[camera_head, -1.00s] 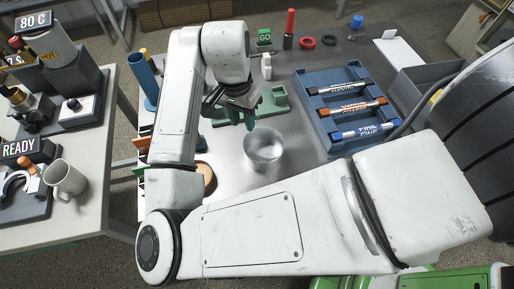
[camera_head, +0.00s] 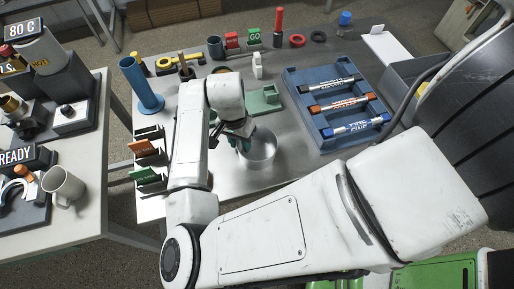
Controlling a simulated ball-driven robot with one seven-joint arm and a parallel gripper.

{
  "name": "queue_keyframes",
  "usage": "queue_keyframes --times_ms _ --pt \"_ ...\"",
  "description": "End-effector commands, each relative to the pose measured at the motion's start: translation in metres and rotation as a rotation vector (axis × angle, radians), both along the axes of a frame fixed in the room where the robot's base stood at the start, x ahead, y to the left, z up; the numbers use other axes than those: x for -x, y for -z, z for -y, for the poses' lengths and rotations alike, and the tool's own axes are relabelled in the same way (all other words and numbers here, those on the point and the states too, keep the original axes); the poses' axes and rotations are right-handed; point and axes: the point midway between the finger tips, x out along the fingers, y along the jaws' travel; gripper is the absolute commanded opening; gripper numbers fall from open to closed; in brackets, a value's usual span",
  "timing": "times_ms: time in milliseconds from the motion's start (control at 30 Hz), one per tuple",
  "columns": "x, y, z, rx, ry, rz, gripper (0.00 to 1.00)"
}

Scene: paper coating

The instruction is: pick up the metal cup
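The metal cup (camera_head: 261,152) is a shiny grey open-topped vessel standing upright on the metal table. My gripper (camera_head: 242,143) points down at the cup's left rim, with its dark body and green fingertips overlapping the rim in this view. My arm and gripper hide part of the cup's left side. I cannot tell whether the fingers straddle the wall or touch it, nor how far apart they are.
A blue rack (camera_head: 337,108) with several labelled rods stands right of the cup. A green holder (camera_head: 265,100) is behind it. Coloured card slots (camera_head: 147,160) and a blue cylinder (camera_head: 143,85) stand left. A white mug (camera_head: 64,186) is on the left table. Bare metal lies right of the cup.

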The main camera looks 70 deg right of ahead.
Motion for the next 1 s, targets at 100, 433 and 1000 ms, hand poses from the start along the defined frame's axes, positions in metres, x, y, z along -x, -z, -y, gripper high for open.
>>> queue_keyframes --times_ms 100,433,1000 --pt "0.0 0.0002 0.0 0.0 0.0 0.0 0.34" --pt "0.0 -0.0002 0.0001 0.0 0.0 0.0 0.07" --pt "-0.0002 -0.0009 0.0001 0.0 0.0 0.001 0.0"
